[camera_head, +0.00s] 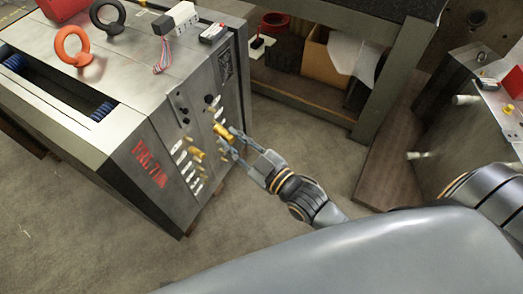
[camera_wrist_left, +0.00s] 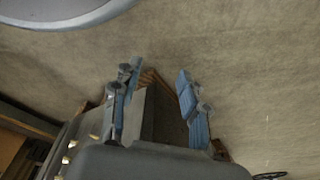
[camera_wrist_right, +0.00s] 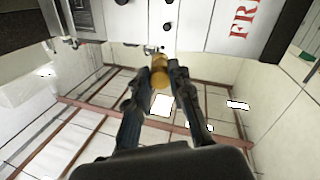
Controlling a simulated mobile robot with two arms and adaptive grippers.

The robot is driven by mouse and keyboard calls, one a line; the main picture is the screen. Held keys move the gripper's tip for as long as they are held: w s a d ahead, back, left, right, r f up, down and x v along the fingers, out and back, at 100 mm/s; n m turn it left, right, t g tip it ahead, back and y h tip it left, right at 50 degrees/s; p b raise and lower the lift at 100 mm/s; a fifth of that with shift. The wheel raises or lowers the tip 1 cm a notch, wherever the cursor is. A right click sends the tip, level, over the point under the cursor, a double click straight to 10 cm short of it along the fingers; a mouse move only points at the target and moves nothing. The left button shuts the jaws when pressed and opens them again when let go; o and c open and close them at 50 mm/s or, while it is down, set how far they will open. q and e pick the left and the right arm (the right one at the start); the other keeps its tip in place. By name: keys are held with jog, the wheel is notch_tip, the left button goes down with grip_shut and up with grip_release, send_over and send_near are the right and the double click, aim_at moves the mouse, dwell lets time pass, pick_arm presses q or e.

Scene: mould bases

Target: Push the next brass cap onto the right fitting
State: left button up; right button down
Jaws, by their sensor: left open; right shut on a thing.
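My right gripper (camera_head: 236,140) is at the side face of the grey mould base (camera_head: 115,145). It is shut on a brass cap (camera_head: 222,131). In the right wrist view, this brass cap (camera_wrist_right: 160,72) sits between the fingertips (camera_wrist_right: 161,75). Its far end is close to a small fitting (camera_wrist_right: 152,49) on the face; I cannot tell if they touch. Below the held cap in the head view, several pale fittings (camera_head: 191,175) and brass-coloured pieces (camera_head: 196,153) stick out. My left gripper (camera_wrist_left: 158,82) is open and empty in the left wrist view, away from the caps.
Two lifting rings, orange (camera_head: 73,45) and black (camera_head: 107,14), stand on the mould base's top, near a white device (camera_head: 174,17). A shelf bench (camera_head: 315,97) with a cardboard box (camera_head: 326,55) stands behind. Another block (camera_head: 452,125) stands at right. Floor between is clear.

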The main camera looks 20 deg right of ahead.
jog(key=w+d+f+n+g+y+b, duration=0.1)
jog(key=w+f+n+y+b, duration=0.15)
jog(key=f, duration=0.45)
jog(key=w+d+f+n+g+y+b, duration=0.1)
jog(key=w+f+n+b, duration=0.2)
jog(key=f, duration=0.4)
pick_arm(q)
jog(key=w+r+t+b, duration=0.25)
jog(key=r+b, duration=0.35)
jog(key=r, duration=1)
pick_arm(e)
jog(key=w+d+f+n, duration=0.3)
jog(key=w+d+f, duration=0.1)
jog(key=d+f, duration=0.4)
pick_arm(q)
jog(key=w+d+r+t+h+b, duration=0.1)
jog(key=w+d+r+t+b, duration=0.1)
jog(key=w+r+t, duration=0.2)
jog(key=w+d+r+t+h+b, duration=0.1)
jog(key=w+d+r+t, duration=0.2)
jog(key=w, duration=0.7)
jog(key=shift+w+r+t+h+b, duration=0.3)
jog(key=shift+r+t+b, duration=0.1)
jog(key=shift+r+t, duration=0.35)
pick_arm(e)
jog(key=x, duration=0.9)
jog(key=shift+w+d+r, duration=0.25)
jog(key=shift+w+r, duration=0.1)
jog(key=shift+r, duration=0.1)
